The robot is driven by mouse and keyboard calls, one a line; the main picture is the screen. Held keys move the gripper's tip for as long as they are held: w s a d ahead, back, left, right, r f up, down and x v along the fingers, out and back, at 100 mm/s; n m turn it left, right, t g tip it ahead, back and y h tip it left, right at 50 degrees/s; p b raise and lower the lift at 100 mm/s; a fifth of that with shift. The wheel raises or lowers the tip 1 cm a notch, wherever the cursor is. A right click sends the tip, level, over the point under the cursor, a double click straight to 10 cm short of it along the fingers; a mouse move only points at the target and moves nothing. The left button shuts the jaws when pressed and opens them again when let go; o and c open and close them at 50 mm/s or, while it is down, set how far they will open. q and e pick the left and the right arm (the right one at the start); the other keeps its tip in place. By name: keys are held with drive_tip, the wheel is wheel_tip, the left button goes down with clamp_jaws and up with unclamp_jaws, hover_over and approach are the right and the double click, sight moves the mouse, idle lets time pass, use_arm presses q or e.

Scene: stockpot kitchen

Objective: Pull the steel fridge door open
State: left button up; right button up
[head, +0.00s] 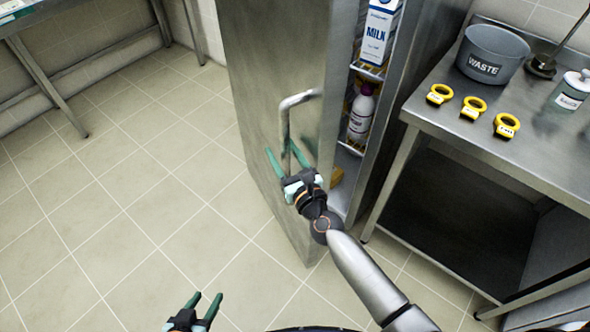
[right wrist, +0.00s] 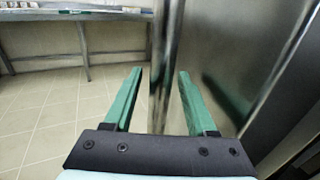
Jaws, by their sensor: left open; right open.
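The steel fridge door (head: 265,60) stands partly open in the head view, with the fridge's inside showing to its right. Its bar handle (head: 285,115) is on the door's face. My right gripper (head: 282,152) is open at the lower part of the handle. In the right wrist view, the handle bar (right wrist: 160,75) stands upright between the two green fingers of my right gripper (right wrist: 158,85), not clamped. Whether a finger touches it I cannot tell. My left gripper (head: 206,297) is open and empty above the floor, low in the head view.
A milk carton (head: 376,35) and a white bottle with a purple cap (head: 360,115) stand inside the fridge. A steel table (head: 545,150) is close on the right, with a waste pot (head: 492,55) and yellow-ringed items. Tiled floor (head: 130,180) left of the door is clear.

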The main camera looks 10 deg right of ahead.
drive_tip(key=v, duration=1.1)
drive_tip(key=shift+b, duration=0.3)
drive_tip(key=shift+s+d+r, duration=0.1)
